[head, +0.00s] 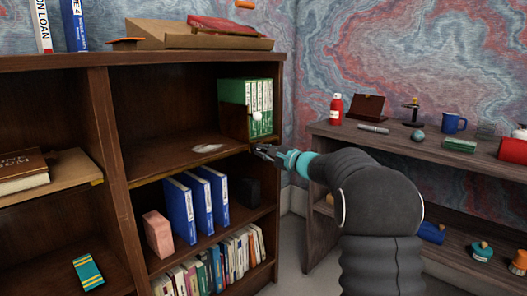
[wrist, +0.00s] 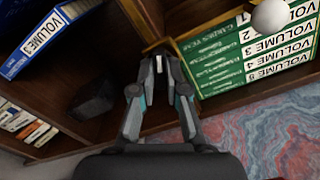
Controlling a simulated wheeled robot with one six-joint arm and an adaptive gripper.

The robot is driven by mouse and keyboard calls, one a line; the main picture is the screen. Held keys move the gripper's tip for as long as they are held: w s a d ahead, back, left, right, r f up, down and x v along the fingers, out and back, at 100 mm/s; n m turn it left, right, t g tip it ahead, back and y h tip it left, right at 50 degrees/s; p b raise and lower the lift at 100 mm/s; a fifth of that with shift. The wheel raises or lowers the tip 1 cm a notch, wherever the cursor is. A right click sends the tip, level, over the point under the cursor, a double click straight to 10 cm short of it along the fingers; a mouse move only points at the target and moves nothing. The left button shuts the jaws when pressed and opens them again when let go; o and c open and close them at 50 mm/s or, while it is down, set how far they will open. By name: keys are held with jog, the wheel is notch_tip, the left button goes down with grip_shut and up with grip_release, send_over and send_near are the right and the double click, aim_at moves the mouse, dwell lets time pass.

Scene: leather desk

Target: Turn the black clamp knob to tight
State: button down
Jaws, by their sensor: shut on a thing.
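My gripper (head: 262,151) reaches to the front edge of the middle shelf, at the right end of the dark bookcase (head: 188,156). In the wrist view its two fingers (wrist: 159,62) are closed together at that shelf edge, just left of the green volumes. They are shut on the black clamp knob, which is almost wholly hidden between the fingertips. How far the knob is turned cannot be told. The clamp body cannot be made out clearly in either view.
Green volumes (head: 259,97) with a white ball (head: 257,117) in front stand just above my gripper. Blue binders (head: 179,207) and a black block (head: 250,192) are on the shelf below. A side table (head: 340,137) with small items stands right.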

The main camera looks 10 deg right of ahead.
jog(key=m+p, duration=0.2)
jog(key=m, duration=0.4)
jog(key=shift+r+m+p, duration=0.15)
jog(key=shift+m+p, duration=0.15)
jog(key=shift+p, duration=0.1)
jog(key=m+p, duration=0.3)
jog(key=m, duration=0.2)
jog(key=shift+m, duration=0.3)
jog(key=c, duration=1.2)
grip_release()
jog(key=v, duration=1.2)
